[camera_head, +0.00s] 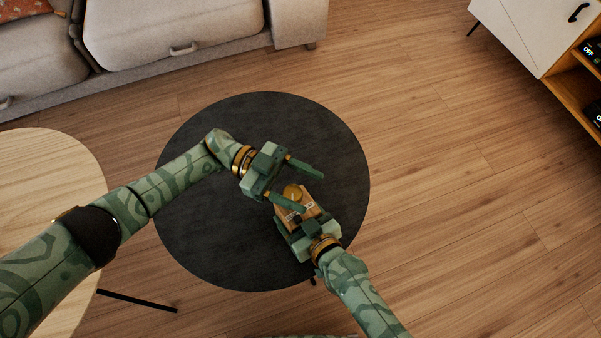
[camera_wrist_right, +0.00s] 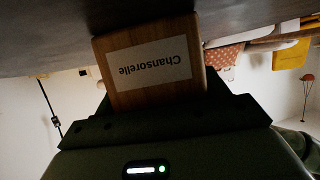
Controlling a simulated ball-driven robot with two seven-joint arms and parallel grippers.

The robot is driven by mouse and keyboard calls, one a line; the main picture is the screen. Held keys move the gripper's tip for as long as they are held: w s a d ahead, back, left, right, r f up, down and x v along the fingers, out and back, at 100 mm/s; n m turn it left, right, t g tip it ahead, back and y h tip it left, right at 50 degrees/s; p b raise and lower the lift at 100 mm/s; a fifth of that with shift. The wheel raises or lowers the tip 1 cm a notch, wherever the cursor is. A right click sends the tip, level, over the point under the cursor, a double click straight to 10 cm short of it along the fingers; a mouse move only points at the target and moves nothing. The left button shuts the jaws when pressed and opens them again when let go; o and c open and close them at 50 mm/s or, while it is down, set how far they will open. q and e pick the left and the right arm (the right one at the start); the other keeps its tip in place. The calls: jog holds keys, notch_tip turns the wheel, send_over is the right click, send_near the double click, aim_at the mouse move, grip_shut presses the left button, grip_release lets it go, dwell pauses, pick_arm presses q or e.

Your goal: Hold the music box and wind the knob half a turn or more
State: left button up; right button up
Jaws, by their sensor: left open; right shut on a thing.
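The music box is a small wooden box (camera_head: 310,211) on the dark round table (camera_head: 220,250), near its right front part. A round golden knob (camera_head: 292,191) shows on it. My right gripper (camera_head: 301,217) is shut on the box from the front. In the right wrist view the box (camera_wrist_right: 190,82) shows its wooden face with a pale label reading "Chansorelle", upside down. My left gripper (camera_head: 312,187) is open, with its two green fingers apart on either side of the knob in the head view. Whether the fingers touch the knob I cannot tell.
A light wooden table (camera_head: 50,170) stands at the left. A grey sofa (camera_head: 180,25) is at the back, and a white and wood cabinet (camera_head: 525,30) is at the top right. The rest of the dark tabletop looks bare.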

pick_arm(q)
notch_tip(320, 180, up, 5)
jog(key=shift+r, duration=0.15)
jog(key=s+t+h, duration=0.1)
jog(key=h, duration=0.2)
jog(key=n+t+y, duration=0.6)
jog(key=n+t, duration=0.8)
jog(key=t, duration=0.6)
send_near(293, 192)
jog(key=shift+n, duration=0.3)
jog(key=x, duration=0.6)
jog(key=f+x, duration=0.1)
jog(key=x, duration=0.3)
